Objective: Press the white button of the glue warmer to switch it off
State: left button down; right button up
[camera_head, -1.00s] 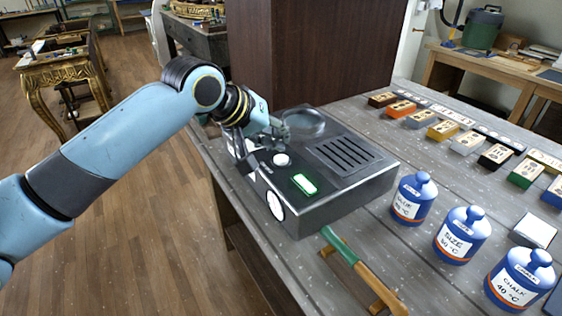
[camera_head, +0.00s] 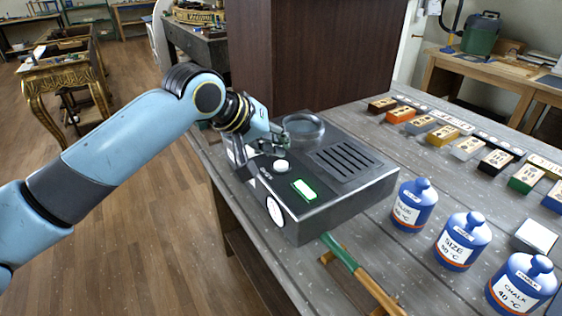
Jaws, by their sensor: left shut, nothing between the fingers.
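The glue warmer (camera_head: 318,209) is a dark grey box on the bench with a vented top, a round glass-like well and a round white dial on its front. Its white button (camera_head: 281,165) sits on the top near the left edge. A small green-rimmed display (camera_head: 304,190) beside it is lit. My left gripper (camera_head: 283,148) is shut and empty, just behind the button in the picture. I cannot tell whether the fingertips touch the button. My right gripper is not in view.
Several blue jars, such as the SIZE jar (camera_head: 464,240), stand right of the warmer. A green-and-wood handled tool (camera_head: 360,272) lies in front. Rows of coloured blocks (camera_head: 440,134) line the back right. A dark brown panel (camera_head: 318,55) rises behind the warmer.

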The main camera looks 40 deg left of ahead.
pick_arm(q)
jog(key=shift+f, duration=0.2)
jog(key=shift+f, duration=0.25)
dwell(0.6)
jog(key=shift+f, duration=0.45)
jog(key=shift+p, duration=0.3)
jog(key=shift+r+p, duration=0.9)
jog(key=shift+p, duration=0.3)
